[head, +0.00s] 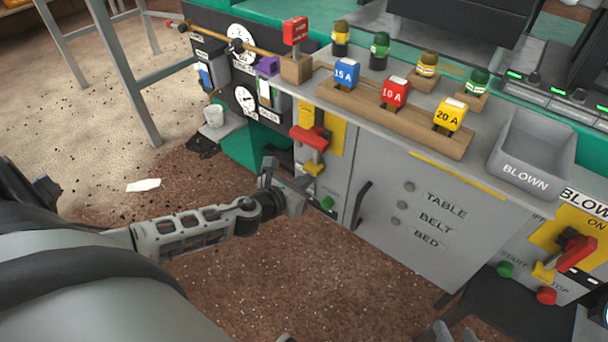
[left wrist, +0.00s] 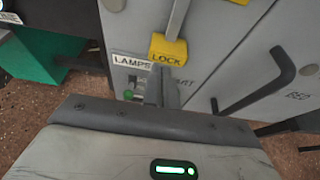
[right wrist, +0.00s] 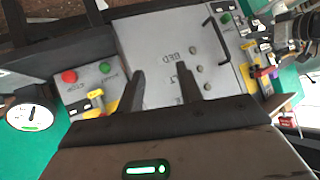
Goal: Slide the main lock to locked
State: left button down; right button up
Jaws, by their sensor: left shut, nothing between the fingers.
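The yellow lock tab (head: 314,168) sits on the left grey panel, below a red lever (head: 311,137) on a yellow plate. In the left wrist view the tab (left wrist: 168,52) reads LOCK and hangs at the lower end of a grey strip. My left gripper (head: 302,183) is shut and empty, just below and left of the tab. In the left wrist view its fingertips (left wrist: 160,72) are close under the tab; I cannot tell if they touch it. My right gripper (right wrist: 160,82) is open and empty, facing the cabinet door and well apart from this lock.
A black door handle (head: 361,203) juts out right of the lock, and a green button (head: 327,203) sits below it. A second panel with a red lever (head: 577,252) and yellow tab (head: 543,271) is at right. Colored plugs stand on a wooden rail (head: 420,130) above.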

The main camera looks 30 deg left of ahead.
pick_arm(q)
jog(key=shift+r, duration=0.3)
pick_arm(e)
jog(key=shift+f, duration=0.15)
